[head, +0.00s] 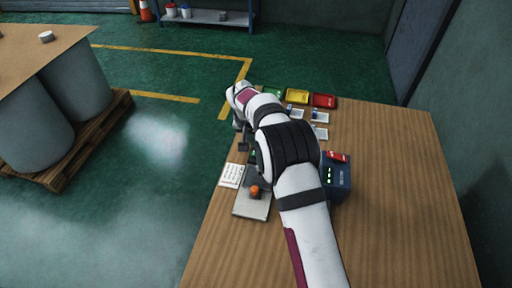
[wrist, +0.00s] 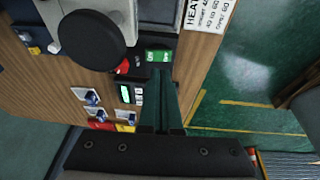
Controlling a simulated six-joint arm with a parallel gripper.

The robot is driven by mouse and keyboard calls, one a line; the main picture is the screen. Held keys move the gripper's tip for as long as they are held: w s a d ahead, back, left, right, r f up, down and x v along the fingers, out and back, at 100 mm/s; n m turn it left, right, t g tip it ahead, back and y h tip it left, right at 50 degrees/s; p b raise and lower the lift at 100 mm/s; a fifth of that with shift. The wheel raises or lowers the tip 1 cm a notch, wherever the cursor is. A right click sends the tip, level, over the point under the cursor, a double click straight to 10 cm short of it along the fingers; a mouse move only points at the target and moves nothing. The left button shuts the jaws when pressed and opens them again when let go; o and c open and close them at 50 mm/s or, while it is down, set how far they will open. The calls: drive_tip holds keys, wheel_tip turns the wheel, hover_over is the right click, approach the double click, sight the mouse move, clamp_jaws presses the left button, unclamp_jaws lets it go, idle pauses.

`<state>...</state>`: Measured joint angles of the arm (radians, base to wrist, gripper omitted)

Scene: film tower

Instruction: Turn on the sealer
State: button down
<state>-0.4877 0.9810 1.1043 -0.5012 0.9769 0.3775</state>
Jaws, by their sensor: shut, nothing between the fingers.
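The sealer (head: 250,205) is a grey plate with an orange knob and a dark rear part, on the left edge of the wooden table. In the wrist view its grey body, a large round black part and a black panel fill the top. A green marked switch (wrist: 158,56) sits on that panel, with a red part (wrist: 122,66) to its left. My gripper (head: 243,147) is shut and empty over the sealer's rear end. In the wrist view its fingers (wrist: 158,78) point at the green switch and lie just below it; I cannot tell whether they touch. My arm hides part of the sealer.
A white instruction card (head: 231,175) lies left of the sealer. A dark blue box (head: 338,178) with green lights stands to the right. Green, yellow (head: 297,97) and red (head: 324,101) trays and several small cards line the far edge. The table's right side is clear.

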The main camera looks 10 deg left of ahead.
drive_tip(key=v, duration=1)
drive_tip(key=shift+r, duration=0.4)
drive_tip(key=x, duration=0.4)
drive_tip(key=d+x, duration=0.1)
drive_tip(key=x, duration=0.7)
drive_tip(key=shift+s+d+f, duration=0.25)
drive_tip(key=shift+s+f, duration=0.1)
drive_tip(key=shift+d+f, duration=0.1)
drive_tip(key=shift+f, duration=0.5)
